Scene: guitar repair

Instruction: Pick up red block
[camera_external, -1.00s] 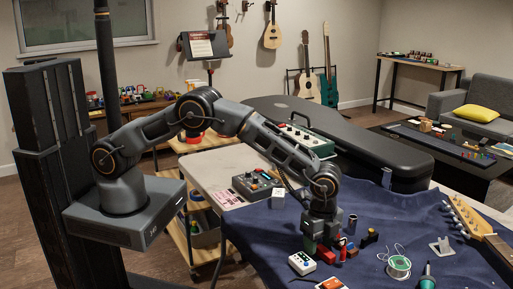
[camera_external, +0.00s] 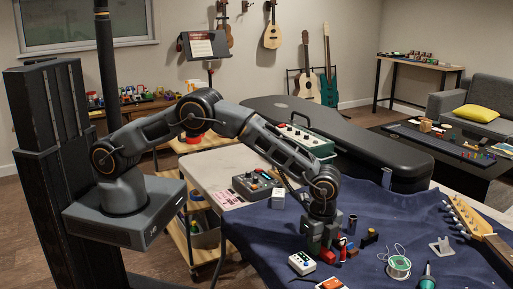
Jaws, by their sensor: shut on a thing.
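The red block (camera_external: 327,257) is low on the blue cloth (camera_external: 262,228), directly under my gripper (camera_external: 321,249). My gripper points straight down with its fingers around the red block and is shut on it. The fingers hide the upper part of the block. I cannot tell whether the block is clear of the cloth. A small green block (camera_external: 310,247) is close against the gripper's left side.
A white pedal-like box (camera_external: 302,264) lies just left and in front of the gripper. A red bottle-like item (camera_external: 342,250), a dark cylinder (camera_external: 352,224) and small blocks stand close on the right. A wire spool (camera_external: 399,267) and guitar neck (camera_external: 470,222) lie farther right.

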